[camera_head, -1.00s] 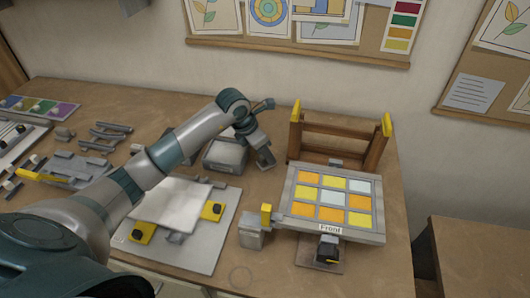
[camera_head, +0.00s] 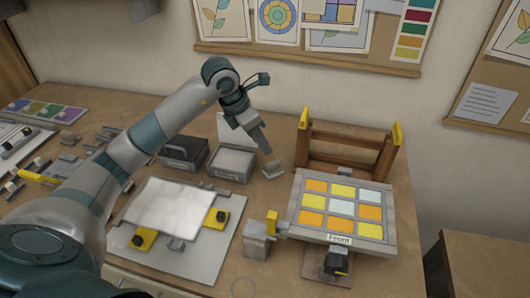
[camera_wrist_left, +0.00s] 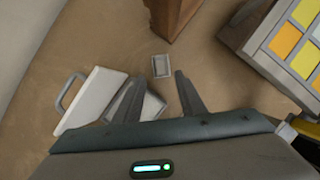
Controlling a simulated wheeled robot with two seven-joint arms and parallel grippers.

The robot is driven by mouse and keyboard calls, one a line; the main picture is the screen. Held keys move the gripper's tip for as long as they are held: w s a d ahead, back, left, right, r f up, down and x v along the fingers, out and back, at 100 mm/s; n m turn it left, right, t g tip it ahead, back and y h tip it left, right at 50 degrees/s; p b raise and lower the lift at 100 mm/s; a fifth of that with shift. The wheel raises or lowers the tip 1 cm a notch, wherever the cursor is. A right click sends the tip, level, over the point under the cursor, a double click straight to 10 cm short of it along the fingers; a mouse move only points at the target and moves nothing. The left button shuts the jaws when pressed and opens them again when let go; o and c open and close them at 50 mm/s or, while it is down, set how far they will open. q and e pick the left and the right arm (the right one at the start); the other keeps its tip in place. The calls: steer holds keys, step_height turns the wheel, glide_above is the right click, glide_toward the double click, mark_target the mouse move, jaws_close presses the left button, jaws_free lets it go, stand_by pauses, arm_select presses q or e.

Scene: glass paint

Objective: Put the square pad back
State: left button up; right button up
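A small grey square piece with a paler top, seemingly the square pad (camera_head: 272,168), lies on the table just right of an open grey box (camera_head: 230,164). It also shows in the left wrist view (camera_wrist_left: 161,66), lying flat, clear of the fingers. My left gripper (camera_head: 266,148) is above the table beside the pad, pointing down. In the left wrist view its two fingers (camera_wrist_left: 156,82) are spread with nothing held between them. The near finger partly covers the grey box (camera_wrist_left: 152,106). My right gripper is in neither view.
A tilted panel of orange, yellow and pale squares (camera_head: 341,207) stands at right, before a wooden frame (camera_head: 345,152). A white handled lid (camera_wrist_left: 92,100) leans beside the box. A white sheet (camera_head: 168,207) lies on a grey board. Metal parts crowd the left.

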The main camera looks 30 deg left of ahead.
arm_select(q)
steer(key=shift+v, duration=0.8)
stand_by(0.8)
